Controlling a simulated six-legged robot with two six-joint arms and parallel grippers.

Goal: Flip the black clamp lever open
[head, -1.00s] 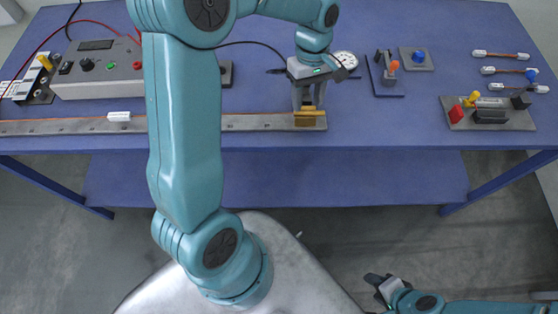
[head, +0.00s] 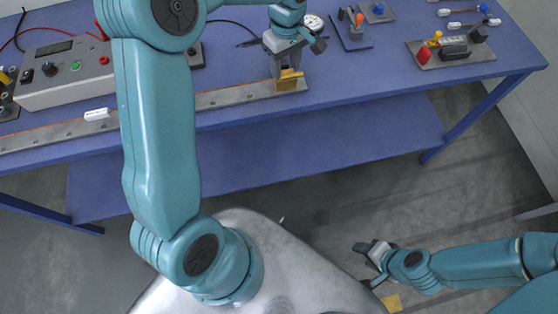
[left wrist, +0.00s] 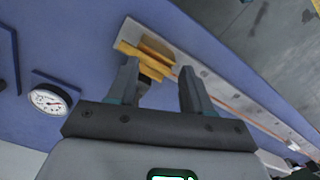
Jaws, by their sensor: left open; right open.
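My left gripper (head: 285,70) is open over the near end of the long grey rail (head: 240,95), with its fingers at a yellow block (head: 291,80). In the left wrist view this yellow block (left wrist: 145,62) lies beyond the left finger, partly hidden by it, with a small dark part below it. I cannot tell which black part is the clamp lever. My right gripper (head: 368,262) is open and empty, low over the floor.
A control box (head: 70,75) stands at the table's left. A toggle fixture with an orange handle (head: 359,19), a blue knob (head: 378,8) and a dial gauge (left wrist: 48,101) stand behind. The table front between rail and plate is clear. A yellow patch (head: 392,303) lies on the floor.

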